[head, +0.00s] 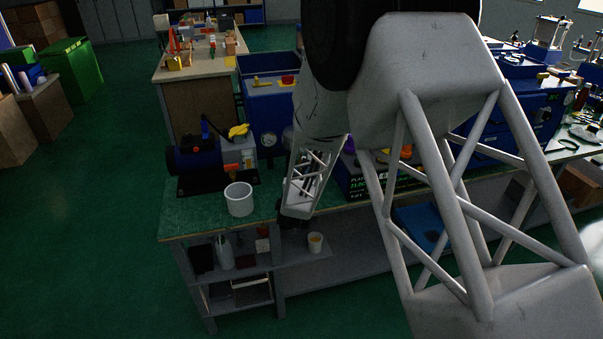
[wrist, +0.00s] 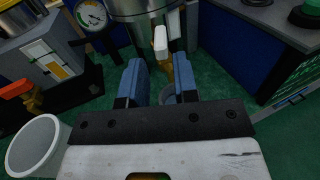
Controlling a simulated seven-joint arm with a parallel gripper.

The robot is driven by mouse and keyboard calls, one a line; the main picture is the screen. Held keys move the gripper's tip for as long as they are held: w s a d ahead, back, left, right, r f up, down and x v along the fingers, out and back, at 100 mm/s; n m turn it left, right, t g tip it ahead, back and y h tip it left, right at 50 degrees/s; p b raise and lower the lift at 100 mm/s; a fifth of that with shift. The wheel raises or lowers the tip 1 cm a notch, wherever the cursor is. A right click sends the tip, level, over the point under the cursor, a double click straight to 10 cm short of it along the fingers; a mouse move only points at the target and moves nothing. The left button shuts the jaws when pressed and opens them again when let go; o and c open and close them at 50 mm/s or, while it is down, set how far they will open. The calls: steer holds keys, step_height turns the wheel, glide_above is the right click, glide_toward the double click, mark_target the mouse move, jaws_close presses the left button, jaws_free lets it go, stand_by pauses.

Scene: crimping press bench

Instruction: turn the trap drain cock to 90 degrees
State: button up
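My gripper (wrist: 162,68) is open, its two blue fingers apart in the wrist view. Past the fingertips, in line with the gap, is a brass cock (wrist: 172,68) with a white lever (wrist: 161,42). It sits under a steel vessel (wrist: 140,8), which looks like the trap. The lever points up in the picture; whether the fingers touch it cannot be told. A grey round cup or ring (wrist: 168,97) shows between the fingers. In the head view my arm hides this cock and most of my gripper.
A brass valve with a red handle (wrist: 15,88) is at the left, above a white bucket (wrist: 35,145), also in the head view (head: 239,200). A pressure gauge (wrist: 92,15) is beside the vessel. A dark box (wrist: 275,25) stands right. Green bench top (wrist: 225,88) is bare beyond the fingers.

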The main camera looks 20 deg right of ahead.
steer(key=shift+o, duration=1)
steer(key=s+d+r+m+g+h, duration=0.1)
steer(key=d+m+g+h, duration=0.1)
steer(key=d+m+g, duration=0.6)
steer(key=s+d+r+m+g+h, duration=0.15)
steer(key=m+g, duration=0.25)
steer(key=m, duration=0.8)
steer(key=w+a+r+m+y, duration=0.5)
steer(key=a+m+y, duration=0.3)
steer(key=m, duration=0.8)
steer(key=shift+w+r, duration=0.35)
steer(key=shift+w, duration=0.25)
steer(key=shift+f+g, duration=0.1)
steer(key=shift+g, duration=0.2)
steer(key=shift+x, duration=3.8)
